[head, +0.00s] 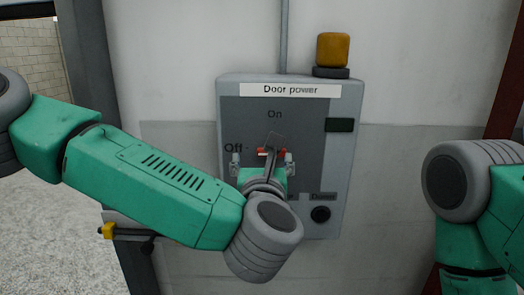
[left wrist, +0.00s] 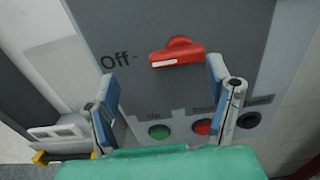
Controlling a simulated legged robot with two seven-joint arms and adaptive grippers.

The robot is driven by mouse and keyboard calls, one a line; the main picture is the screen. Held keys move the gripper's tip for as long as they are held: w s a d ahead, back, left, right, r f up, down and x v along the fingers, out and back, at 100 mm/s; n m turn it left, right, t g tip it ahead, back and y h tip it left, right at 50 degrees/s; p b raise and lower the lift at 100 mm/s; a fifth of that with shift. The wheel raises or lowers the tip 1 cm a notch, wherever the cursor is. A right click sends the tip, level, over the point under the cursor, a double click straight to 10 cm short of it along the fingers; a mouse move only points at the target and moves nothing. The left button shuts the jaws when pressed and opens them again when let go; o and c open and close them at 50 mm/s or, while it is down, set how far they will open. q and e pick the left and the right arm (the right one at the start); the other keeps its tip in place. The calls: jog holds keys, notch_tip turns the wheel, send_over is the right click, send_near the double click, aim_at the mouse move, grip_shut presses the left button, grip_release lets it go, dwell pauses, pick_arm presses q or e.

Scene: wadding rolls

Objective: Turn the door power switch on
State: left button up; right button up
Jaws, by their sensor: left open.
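The door power switch is a red rotary knob (left wrist: 178,55) on a grey control panel (head: 345,175) labelled "Door power". In the left wrist view its white mark points left to "Off". In the head view only bits of the red knob (head: 284,153) show past my wrist. My left gripper (head: 262,162) is in front of the panel. In the left wrist view the left gripper (left wrist: 162,78) is open and empty, its blue-padded fingers either side of and slightly below the knob. Contact cannot be told. My right gripper is out of view; only its arm shows at right.
Below the knob are a green button (left wrist: 159,131), a red button (left wrist: 202,127) and a black button (left wrist: 248,120). An orange lamp (head: 333,48) sits atop the panel, and a dark indicator (head: 339,125) is at its right. The wall beside the panel is clear.

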pick_arm(q)
jog(key=w+d, duration=0.2)
jog(key=shift+w+d, duration=0.4)
jog(key=shift+w+a, duration=0.1)
jog(key=shift+a, duration=0.7)
jog(key=c, duration=0.7)
jog(key=shift+w, duration=0.1)
jog(key=c, duration=0.5)
jog(key=shift+o, duration=0.2)
jog(key=shift+s+d, duration=0.2)
jog(key=shift+d, duration=0.15)
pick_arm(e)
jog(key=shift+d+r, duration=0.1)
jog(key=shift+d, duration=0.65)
